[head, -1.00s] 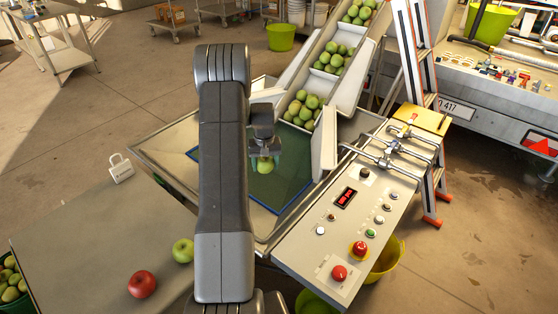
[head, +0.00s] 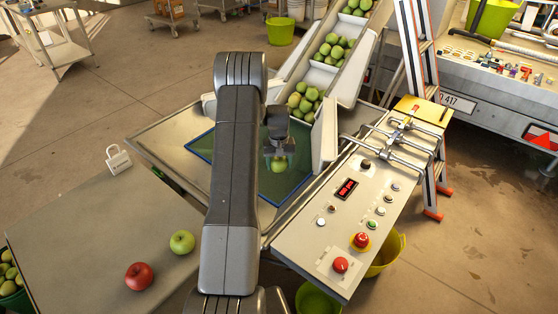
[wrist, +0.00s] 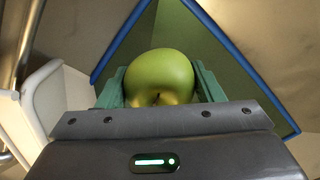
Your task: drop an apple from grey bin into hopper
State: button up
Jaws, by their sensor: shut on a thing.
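My gripper (head: 279,160) is shut on a green apple (head: 279,165) and holds it over the hopper (head: 207,147), a blue-rimmed opening with a green inside. In the wrist view the apple (wrist: 159,77) sits between the two green fingers, with the hopper's blue rim (wrist: 205,20) beyond it. My arm hides part of the hopper's middle and front.
A red apple (head: 139,276) and another green apple (head: 182,242) lie on the grey table. A padlock-shaped white object (head: 118,160) stands at its far edge. The control panel (head: 325,245) is right of the hopper. A conveyor with apples (head: 330,50) rises behind.

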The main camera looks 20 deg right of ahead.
aim_at(279, 158)
jog(key=o, duration=1.2)
jog(key=shift+c, duration=0.2)
notch_tip(279, 158, up, 14)
jog(key=b, duration=0.2)
jog(key=shift+f, duration=0.1)
notch_tip(279, 158, down, 14)
jog(key=shift+r+p, duration=0.15)
jog(key=shift+p, duration=0.95)
notch_tip(279, 158, up, 3)
jog(key=shift+r+p, duration=0.2)
jog(key=shift+p, duration=0.4)
jog(key=shift+r, duration=0.3)
